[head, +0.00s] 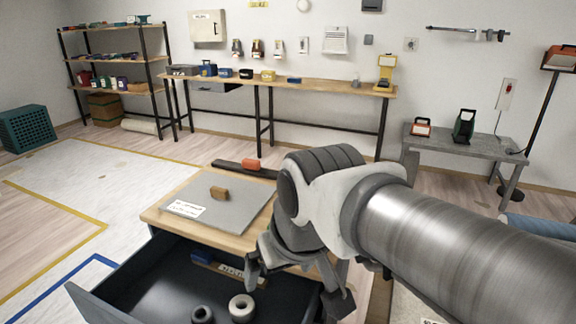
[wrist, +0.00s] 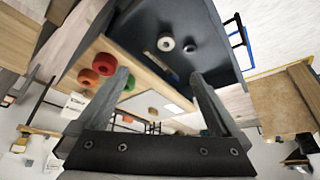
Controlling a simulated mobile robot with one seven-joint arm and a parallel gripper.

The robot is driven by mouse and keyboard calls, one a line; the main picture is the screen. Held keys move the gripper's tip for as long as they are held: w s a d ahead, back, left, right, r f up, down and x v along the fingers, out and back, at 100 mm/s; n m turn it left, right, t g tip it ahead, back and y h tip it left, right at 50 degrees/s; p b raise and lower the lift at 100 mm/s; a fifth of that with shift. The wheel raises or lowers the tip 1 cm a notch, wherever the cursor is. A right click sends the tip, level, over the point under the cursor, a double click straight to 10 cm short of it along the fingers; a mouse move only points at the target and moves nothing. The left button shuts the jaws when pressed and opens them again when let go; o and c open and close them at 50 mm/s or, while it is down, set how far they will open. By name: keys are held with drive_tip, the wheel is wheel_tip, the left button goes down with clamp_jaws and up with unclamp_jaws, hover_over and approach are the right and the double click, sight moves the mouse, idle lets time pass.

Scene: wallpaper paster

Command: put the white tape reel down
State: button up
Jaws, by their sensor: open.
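The white tape reel (head: 242,308) lies flat on the floor of the open dark drawer, near the bottom edge of the head view. It also shows in the wrist view (wrist: 166,44), beyond my fingertips and apart from them. A dark reel (head: 202,314) lies just beside it in the drawer and also appears in the wrist view (wrist: 190,49). My gripper (head: 295,293) is open, with its fingers spread and nothing between them. It is over the right part of the drawer, to the right of the white reel. In the wrist view both fingers (wrist: 160,75) frame an empty gap.
The drawer (head: 105,298) sits under a wooden worktop (head: 155,215) carrying a grey board (head: 235,218) with a brown block (head: 219,194). Red (wrist: 105,64), orange (wrist: 88,77) and green (wrist: 103,44) round things lie near the left finger in the wrist view. The drawer's left part is mostly bare.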

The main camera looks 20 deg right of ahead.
drive_tip(key=s, duration=0.2)
drive_tip(key=shift+s+d+r+t, duration=0.1)
drive_tip(key=shift+s+d+t, duration=0.05)
drive_tip(key=shift+s+t, duration=0.2)
wheel_tip(320, 180, up, 18)
drive_tip(key=p, duration=1.8)
drive_tip(key=shift+r, duration=0.25)
